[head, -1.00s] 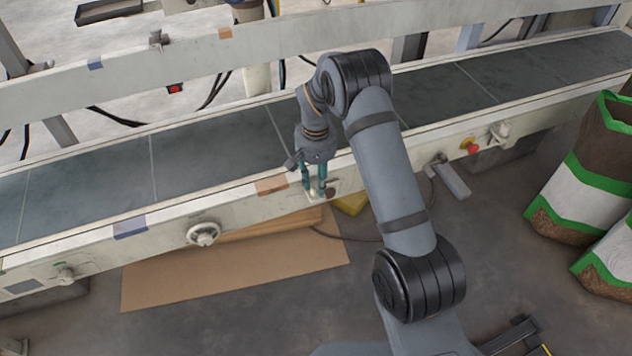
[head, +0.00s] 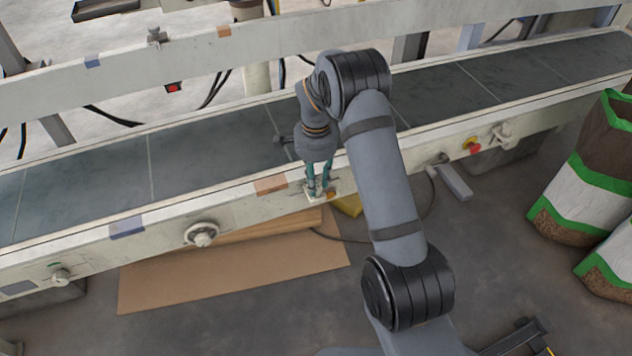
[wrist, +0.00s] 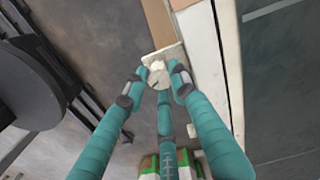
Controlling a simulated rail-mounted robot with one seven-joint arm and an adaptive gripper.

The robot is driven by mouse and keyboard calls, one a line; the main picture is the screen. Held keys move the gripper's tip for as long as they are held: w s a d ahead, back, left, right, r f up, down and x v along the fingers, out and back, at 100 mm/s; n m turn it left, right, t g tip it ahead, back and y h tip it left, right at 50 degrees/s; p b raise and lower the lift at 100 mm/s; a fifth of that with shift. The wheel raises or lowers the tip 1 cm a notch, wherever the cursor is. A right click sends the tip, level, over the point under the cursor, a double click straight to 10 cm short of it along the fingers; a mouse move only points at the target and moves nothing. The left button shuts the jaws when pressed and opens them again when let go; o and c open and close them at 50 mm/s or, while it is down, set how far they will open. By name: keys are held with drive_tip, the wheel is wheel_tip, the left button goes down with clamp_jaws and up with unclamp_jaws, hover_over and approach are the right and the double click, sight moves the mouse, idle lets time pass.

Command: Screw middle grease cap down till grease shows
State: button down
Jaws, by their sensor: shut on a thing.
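My gripper (head: 319,190) has teal fingers and points down at the conveyor's near side rail, at the middle of the picture. In the wrist view its fingertips (wrist: 158,82) are closed around a small whitish cap (wrist: 157,67), the middle grease cap. The cap sits on a pale square plate (wrist: 170,54) fixed to the rail. The fingers hide most of the cap in the head view. A small orange spot (head: 331,195) shows just right of the fingertips. I cannot tell whether it is grease.
The conveyor belt (head: 210,156) runs behind the rail. A round bearing (head: 203,234) sticks out of the rail to the left. A red stop button (head: 474,148) is to the right. Cardboard (head: 230,267) lies on the floor below; filled bags (head: 585,170) stand at right.

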drive_tip(key=shift+m, duration=0.9)
drive_tip(key=c, duration=1.5)
unclamp_jaws()
drive_tip(key=shift+o, duration=0.5)
wheel_tip(320, 180, up, 12)
